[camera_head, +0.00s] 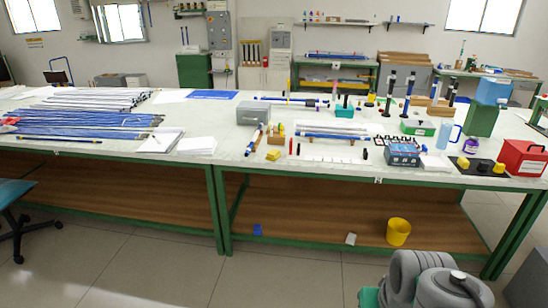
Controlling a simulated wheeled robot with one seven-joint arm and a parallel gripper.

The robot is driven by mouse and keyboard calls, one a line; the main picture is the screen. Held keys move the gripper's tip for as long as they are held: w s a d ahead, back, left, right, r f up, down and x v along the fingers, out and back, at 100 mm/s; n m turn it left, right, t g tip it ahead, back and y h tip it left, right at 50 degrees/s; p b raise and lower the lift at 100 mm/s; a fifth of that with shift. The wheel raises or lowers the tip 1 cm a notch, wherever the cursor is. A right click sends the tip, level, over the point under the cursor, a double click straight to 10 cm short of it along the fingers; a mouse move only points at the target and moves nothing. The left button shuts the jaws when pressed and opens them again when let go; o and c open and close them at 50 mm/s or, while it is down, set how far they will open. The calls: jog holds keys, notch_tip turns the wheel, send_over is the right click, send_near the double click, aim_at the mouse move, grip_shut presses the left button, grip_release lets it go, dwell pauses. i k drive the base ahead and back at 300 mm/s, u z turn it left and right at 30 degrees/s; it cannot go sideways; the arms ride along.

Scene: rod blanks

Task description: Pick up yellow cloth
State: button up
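A small flat yellow piece (272,155) lies near the front edge of the long white-topped table, left of the middle. It could be the yellow cloth, but it is too small to tell. Other yellow objects (483,169) sit on a black mat at the table's right end; I cannot tell what they are. Rounded grey links of my arm show at the lower right, in front of the table. My gripper is not visible.
The table (230,160) has green legs and a wooden lower shelf. A yellow bucket (398,232) stands on that shelf. A red box (523,158) is at the right end. Bundles of rods (80,123) cover the left. A blue chair (14,192) stands at the left; floor in front is clear.

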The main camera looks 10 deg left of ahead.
aim_at(273, 155)
jog(key=k, duration=0.65)
jog(key=u, duration=0.75)
jog(key=i, duration=0.75)
jog(key=u, duration=0.85)
jog(key=i, duration=1.75)
jog(key=z, duration=1.3)
jog(key=i, duration=0.4)
jog(key=u, duration=0.15)
jog(key=k, duration=0.25)
jog(key=z, duration=0.85)
